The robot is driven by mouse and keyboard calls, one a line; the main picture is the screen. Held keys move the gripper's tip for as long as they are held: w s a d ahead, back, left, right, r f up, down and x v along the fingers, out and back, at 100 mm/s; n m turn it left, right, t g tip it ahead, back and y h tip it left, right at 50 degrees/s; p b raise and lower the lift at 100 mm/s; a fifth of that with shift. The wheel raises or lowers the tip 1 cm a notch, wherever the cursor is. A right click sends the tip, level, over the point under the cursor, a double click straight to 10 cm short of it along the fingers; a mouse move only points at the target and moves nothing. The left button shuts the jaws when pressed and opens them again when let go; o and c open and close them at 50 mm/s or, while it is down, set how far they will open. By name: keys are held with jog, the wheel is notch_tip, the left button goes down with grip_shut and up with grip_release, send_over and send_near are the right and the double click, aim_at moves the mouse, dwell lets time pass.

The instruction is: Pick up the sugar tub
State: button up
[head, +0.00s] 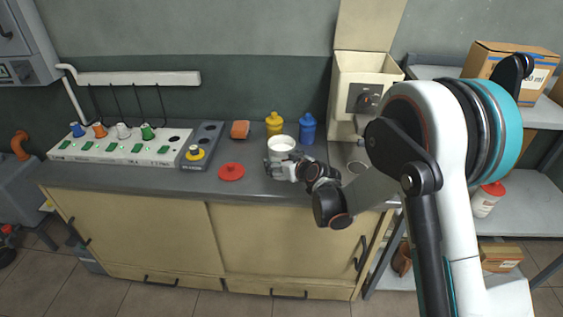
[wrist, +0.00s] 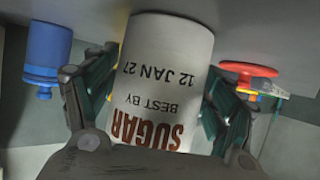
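The sugar tub (head: 283,143) is a white cylinder on the grey counter beside my gripper. In the wrist view the tub (wrist: 165,65) appears upside down, with "SUGAR" and "BEST BY 12 JAN 27" on its side. My gripper (head: 284,168) is at the tub's near side. In the wrist view my gripper's (wrist: 160,108) two fingers lie along opposite sides of the tub, and they look closed on it. Whether the tub's base is clear of the counter cannot be told.
A red lid (head: 231,172) lies left of the tub. A yellow jar (head: 274,124) and a blue jar (head: 307,128) stand behind it. A cream machine (head: 362,90) stands right. A switch panel (head: 117,146) fills the left. The counter's front strip is clear.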

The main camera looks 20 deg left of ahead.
jog(key=c, duration=0.8)
jog(key=shift+r, duration=0.2)
jog(key=shift+r+p, duration=3.65)
jog(key=shift+r, duration=6.05)
